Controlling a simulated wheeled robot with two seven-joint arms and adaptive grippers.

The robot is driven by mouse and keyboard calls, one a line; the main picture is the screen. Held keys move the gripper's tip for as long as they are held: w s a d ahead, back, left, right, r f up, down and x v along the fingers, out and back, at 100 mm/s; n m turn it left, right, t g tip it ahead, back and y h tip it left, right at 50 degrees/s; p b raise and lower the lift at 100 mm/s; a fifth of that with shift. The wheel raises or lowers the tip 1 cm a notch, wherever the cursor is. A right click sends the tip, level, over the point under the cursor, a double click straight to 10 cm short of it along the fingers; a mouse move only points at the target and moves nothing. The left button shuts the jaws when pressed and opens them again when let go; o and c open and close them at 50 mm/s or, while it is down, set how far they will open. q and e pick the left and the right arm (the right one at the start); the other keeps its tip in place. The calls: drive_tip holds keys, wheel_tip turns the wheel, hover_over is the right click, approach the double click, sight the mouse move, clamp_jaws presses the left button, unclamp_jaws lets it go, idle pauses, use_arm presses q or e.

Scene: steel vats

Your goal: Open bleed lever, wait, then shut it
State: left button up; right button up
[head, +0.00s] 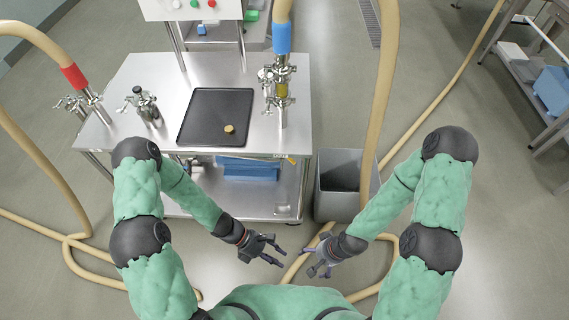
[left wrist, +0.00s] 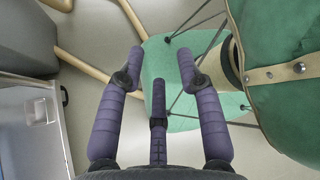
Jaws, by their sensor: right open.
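A steel pipe fitting with clamps and a yellowish sight section (head: 281,91) stands at the right side of the steel table, under a hose with a blue band (head: 282,38). Small metal handles stick out from its left side; I cannot tell which one is the bleed lever. My left gripper (head: 275,250) is open and empty, low in front of the table and well apart from the fitting. Its spread fingers also show in the left wrist view (left wrist: 161,62), with nothing between them. My right gripper (head: 318,269) is open and empty, just right of the left one.
The steel table (head: 155,72) holds a black tray (head: 207,105) with a small tan piece (head: 229,129). A dark fitting (head: 146,107) and a red-banded hose (head: 75,77) stand left. A grey bin (head: 336,204) stands right of the table. Hoses cross the floor.

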use_arm(q)
drive_tip(key=w+d+r+n+t+h, duration=0.1)
drive_tip(key=w+r+n+t+h, duration=0.15)
drive_tip(key=w+n, duration=0.4)
drive_tip(key=w+d+r+n+t+h, duration=0.1)
drive_tip(key=w+r+n+t+h, duration=0.1)
drive_tip(key=w+n+t, duration=0.35)
drive_tip(key=w+a+r+n+t+y, duration=0.1)
drive_tip(key=w+a+r+n+t, duration=0.1)
drive_tip(key=w+a+n+t, duration=0.4)
drive_tip(key=w+a+r+n+t, duration=0.1)
drive_tip(key=w+r+n, duration=0.1)
drive_tip(key=w+n, duration=0.35)
drive_tip(key=w+d+m+b, duration=0.1)
drive_tip(key=w+d+b, duration=0.1)
drive_tip(key=w+d, duration=0.5)
drive_tip(key=shift+w+d+f+b, duration=0.15)
drive_tip(key=shift+w+d+b, duration=0.2)
drive_tip(key=shift+w, duration=0.75)
clamp_jaws()
